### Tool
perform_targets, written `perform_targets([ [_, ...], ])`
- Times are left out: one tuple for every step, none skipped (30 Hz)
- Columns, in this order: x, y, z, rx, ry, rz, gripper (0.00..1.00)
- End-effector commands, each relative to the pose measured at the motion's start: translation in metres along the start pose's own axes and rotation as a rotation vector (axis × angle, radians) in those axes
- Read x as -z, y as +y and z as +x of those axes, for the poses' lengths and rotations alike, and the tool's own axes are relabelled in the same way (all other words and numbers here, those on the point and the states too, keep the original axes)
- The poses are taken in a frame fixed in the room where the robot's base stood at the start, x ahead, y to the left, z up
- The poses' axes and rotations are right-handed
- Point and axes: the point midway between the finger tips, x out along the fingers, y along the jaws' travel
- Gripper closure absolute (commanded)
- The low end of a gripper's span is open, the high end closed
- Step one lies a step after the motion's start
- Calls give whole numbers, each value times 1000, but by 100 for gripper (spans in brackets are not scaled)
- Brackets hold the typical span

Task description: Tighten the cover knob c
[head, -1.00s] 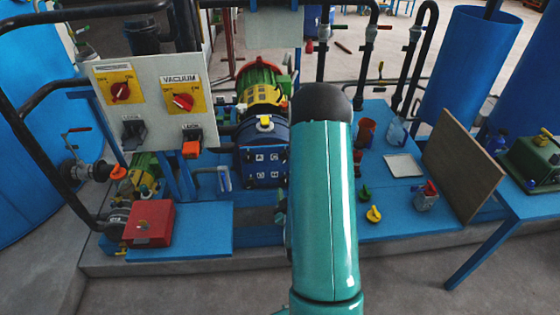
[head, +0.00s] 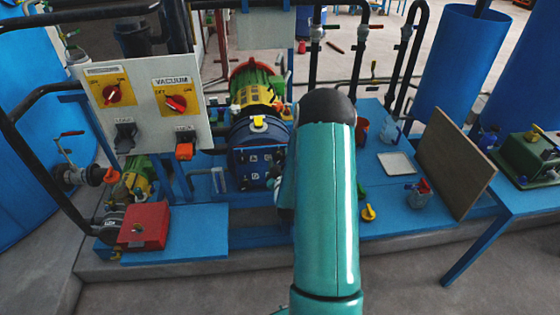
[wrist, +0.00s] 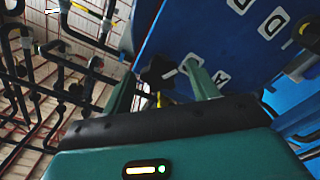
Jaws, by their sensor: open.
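The blue round cover (head: 256,163) with white letter plates faces me in the head view, left of my arm. Its letters are too small there to read surely. In the wrist view the tilted blue cover (wrist: 195,30) fills the upper right, with several letter plates. My gripper (wrist: 160,80) is open, its two green fingers pointing at the cover's lower edge. A dark knob (wrist: 157,72) shows between the fingertips; I cannot tell whether they touch it, or whether it is knob c. Another knob (wrist: 300,66) sits at the right. My arm hides the gripper in the head view.
A grey panel with red-and-yellow switches (head: 142,103) stands left of the cover. A red box (head: 144,226) sits on the blue base. A yellow-handled part (head: 368,212), a cup (head: 420,193) and a brown board (head: 455,163) stand to the right. Dark pipes rise behind.

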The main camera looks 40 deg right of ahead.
Motion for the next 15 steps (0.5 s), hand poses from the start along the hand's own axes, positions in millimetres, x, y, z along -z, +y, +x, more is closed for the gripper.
perform_targets([
  [0,0,0,0,0,0,41],
  [0,0,0,0,0,0,41],
  [0,0,0,0,0,0,41],
  [0,0,0,0,0,0,41],
  [0,0,0,0,0,0,45],
  [0,0,0,0,0,0,52],
  [0,0,0,0,0,0,58],
  [0,0,0,0,0,0,64],
  [0,0,0,0,0,0,72],
  [0,0,0,0,0,0,78],
  [0,0,0,0,0,0,84],
  [0,0,0,0,0,0,86],
  [0,0,0,0,0,0,86],
  [0,0,0,0,0,0,85],
  [0,0,0,0,0,1,85],
])
